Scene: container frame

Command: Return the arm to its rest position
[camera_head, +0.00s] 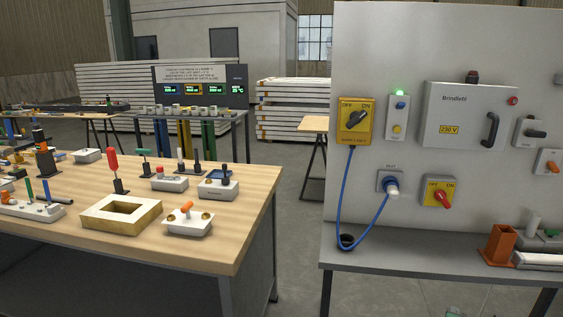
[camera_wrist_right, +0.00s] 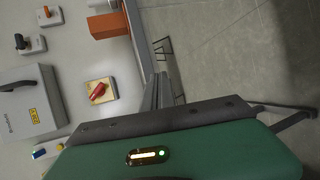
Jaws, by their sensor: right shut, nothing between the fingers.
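My right gripper (camera_wrist_right: 160,92) shows in the right wrist view, past the edge of its green housing. Its fingers are together and hold nothing. It is apart from the upright grey panel (camera_wrist_right: 62,60), which fills the left of that view. In the head view only a small green piece shows at the bottom edge, below the panel bench; I cannot tell its part for sure. My left gripper is not in view.
The panel (camera_head: 420,45) carries a yellow rotary switch (camera_head: 355,121), a blue cable (camera_head: 340,205) plugged into a socket, a Brindlehl cabinet (camera_head: 455,120) and a red-knobbed switch (camera_head: 439,192). An orange holder (camera_head: 500,244) stands on the grey bench (camera_head: 400,259). A wooden table (camera_head: 240,200) stands left.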

